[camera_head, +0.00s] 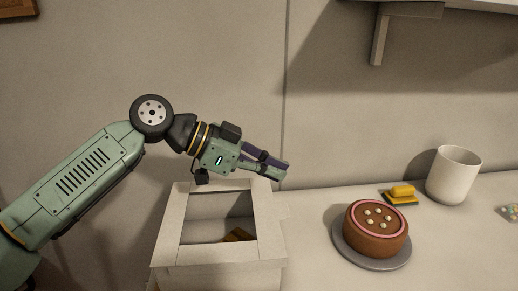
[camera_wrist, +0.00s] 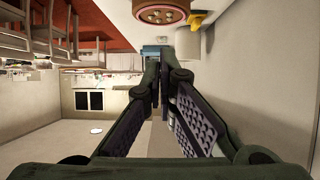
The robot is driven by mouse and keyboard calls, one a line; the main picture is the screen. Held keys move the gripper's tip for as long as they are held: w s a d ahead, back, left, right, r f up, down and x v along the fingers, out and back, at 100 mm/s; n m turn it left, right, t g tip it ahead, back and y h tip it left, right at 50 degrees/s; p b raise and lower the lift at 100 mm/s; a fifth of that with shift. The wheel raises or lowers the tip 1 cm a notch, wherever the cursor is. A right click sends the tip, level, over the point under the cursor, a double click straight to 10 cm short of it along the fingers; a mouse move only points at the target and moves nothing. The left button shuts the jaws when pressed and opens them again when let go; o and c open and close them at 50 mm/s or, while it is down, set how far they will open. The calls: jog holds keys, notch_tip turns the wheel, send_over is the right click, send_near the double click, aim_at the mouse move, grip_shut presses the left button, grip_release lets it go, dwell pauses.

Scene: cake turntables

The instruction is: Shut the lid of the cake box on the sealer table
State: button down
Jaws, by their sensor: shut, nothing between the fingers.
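The white cake box (camera_head: 215,279) stands on the pale table at the lower middle of the head view. Its windowed lid (camera_head: 167,225) lies over the top as a frame around a large opening. Whether the lid is fully down I cannot tell. Through the window a small brown thing (camera_head: 238,235) shows inside. My gripper (camera_head: 284,170) is shut and empty, pointing right, near the box's back right corner in the picture. Contact with the lid cannot be made out. In the wrist view the fingers (camera_wrist: 163,62) meet at their tips, and the box is not clearly visible.
A chocolate cake (camera_head: 376,229) sits on a grey turntable (camera_head: 371,261) right of the box. A shelf (camera_head: 455,5) hangs at upper right. A wall stands behind.

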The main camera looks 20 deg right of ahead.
aim_at(282, 211)
jog(key=shift+t+y, duration=0.3)
jog(key=shift+y, duration=0.6)
jog(key=f, duration=0.2)
jog(key=d+f+b, duration=0.1)
jog(key=f, duration=0.2)
jog(key=shift+s+d+f+b, duration=0.35)
jog(key=shift+d+b, duration=0.05)
jog(key=shift+d+f+b, duration=0.15)
jog(key=shift+f+b, duration=0.2)
jog(key=shift+f, duration=0.55)
jog(key=shift+r+p, duration=0.9)
jog(key=shift+r, duration=0.15)
notch_tip(282, 211, up, 4)
jog(key=p, duration=0.3)
jog(key=shift+r+p, duration=0.1)
jog(key=shift+p, duration=0.25)
jog(key=b+v, duration=0.2)
jog(key=v, duration=0.7)
jog(key=shift+r+b, duration=0.3)
jog(key=shift+r, duration=0.05)
